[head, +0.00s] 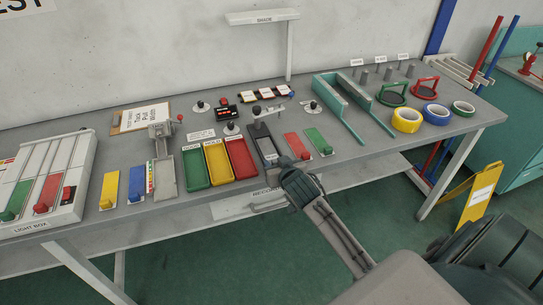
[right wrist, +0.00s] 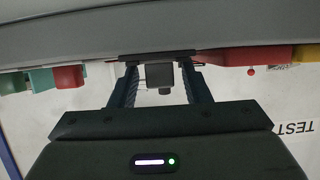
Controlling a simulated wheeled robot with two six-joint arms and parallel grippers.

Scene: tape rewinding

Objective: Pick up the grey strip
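A grey strip (head: 265,140) shows in the head view in a dark frame, between the red tray and a red strip. I cannot tell for certain that it is the strip named in the task. My right gripper (head: 288,163) is just in front of its near end, at the table's front edge. In the right wrist view my gripper's fingers (right wrist: 158,80) stand apart. A dark block (right wrist: 159,75) shows between them, with a gap on each side. The fingertips are partly hidden in the head view, and contact cannot be told. My left gripper is not in view.
Green (head: 195,168), yellow (head: 218,163) and red (head: 240,156) trays stand left of the grey strip. Red (head: 297,145) and green (head: 319,141) strips lie close on its right. Tape rolls (head: 406,120) and a green rail frame (head: 343,108) are farther right.

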